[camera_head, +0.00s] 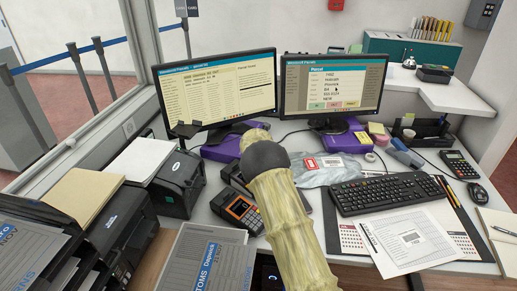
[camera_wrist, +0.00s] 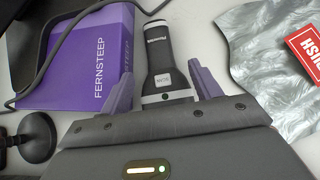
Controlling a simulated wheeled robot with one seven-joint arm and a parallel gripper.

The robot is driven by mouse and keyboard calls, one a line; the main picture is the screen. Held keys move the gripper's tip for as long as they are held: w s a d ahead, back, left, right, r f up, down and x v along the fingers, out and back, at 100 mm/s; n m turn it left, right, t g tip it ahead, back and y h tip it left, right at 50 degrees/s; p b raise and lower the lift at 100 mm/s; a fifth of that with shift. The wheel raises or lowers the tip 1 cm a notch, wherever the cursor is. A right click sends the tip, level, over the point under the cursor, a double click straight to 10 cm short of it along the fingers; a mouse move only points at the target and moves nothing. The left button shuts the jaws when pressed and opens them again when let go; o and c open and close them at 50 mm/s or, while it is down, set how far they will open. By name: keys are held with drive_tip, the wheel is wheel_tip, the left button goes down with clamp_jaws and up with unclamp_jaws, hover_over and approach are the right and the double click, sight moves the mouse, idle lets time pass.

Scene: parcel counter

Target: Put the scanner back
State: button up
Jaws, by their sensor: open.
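In the wrist view a black handheld device with white bands, seemingly the scanner (camera_wrist: 164,62), lies on the white counter between a purple box and a silver mailer. My gripper (camera_wrist: 161,88) is open. Its two purple fingers stand apart, one to each side of the device's near end, and no grip on it shows. The near end is partly hidden by the gripper body. In the head view my arm covers the middle of the counter and hides the gripper and the device. No holder for the scanner can be made out for certain.
The purple box (camera_wrist: 92,62) is close left, with a cable across it. The silver mailer (camera_wrist: 262,45) is close right. A card terminal (camera_head: 242,213) sits left of my arm, a keyboard (camera_head: 388,193) right. Two monitors (camera_head: 217,88) (camera_head: 333,88) stand behind. Label printers (camera_head: 180,182) crowd the left.

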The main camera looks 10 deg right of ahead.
drive_tip(key=v, duration=1.2)
